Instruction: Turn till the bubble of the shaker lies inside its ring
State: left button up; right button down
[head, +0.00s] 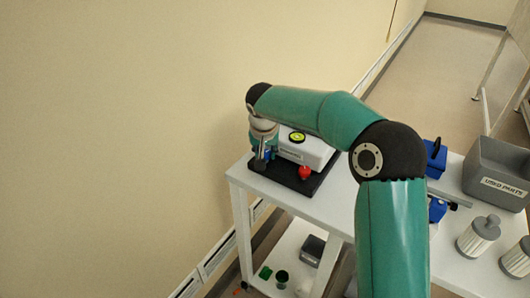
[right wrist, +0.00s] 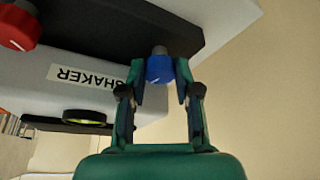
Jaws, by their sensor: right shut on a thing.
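The shaker (head: 306,150) is a white box on a black base on the trolley top, and its label shows upside down in the right wrist view. A round yellow-green level (head: 297,137) with a dark rim sits on top; it shows edge-on in the right wrist view (right wrist: 84,117). Where its bubble lies is too small to tell. My right gripper (head: 262,158) is at the shaker's left corner, shut on a blue knob (right wrist: 159,70) between its fingertips. A red knob (head: 305,173) is at another corner, also in the right wrist view (right wrist: 18,26). My left gripper is not in view.
The trolley top (head: 330,209) is clear in front of the shaker. A grey "USED PARTS" bin (head: 490,187) and two pale ribbed cylinders (head: 478,237) stand at the right. A wall (head: 120,120) rises close on the left. Small items lie on the lower shelf.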

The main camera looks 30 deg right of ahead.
jog(key=shift+r, duration=0.15)
jog(key=c, duration=0.8)
grip_release()
jog(key=v, duration=1.1)
jog(key=shift+s+a+r, duration=0.1)
jog(key=shift+s+r, duration=0.05)
jog(key=shift+r, duration=0.15)
jog(key=shift+s+f, duration=0.1)
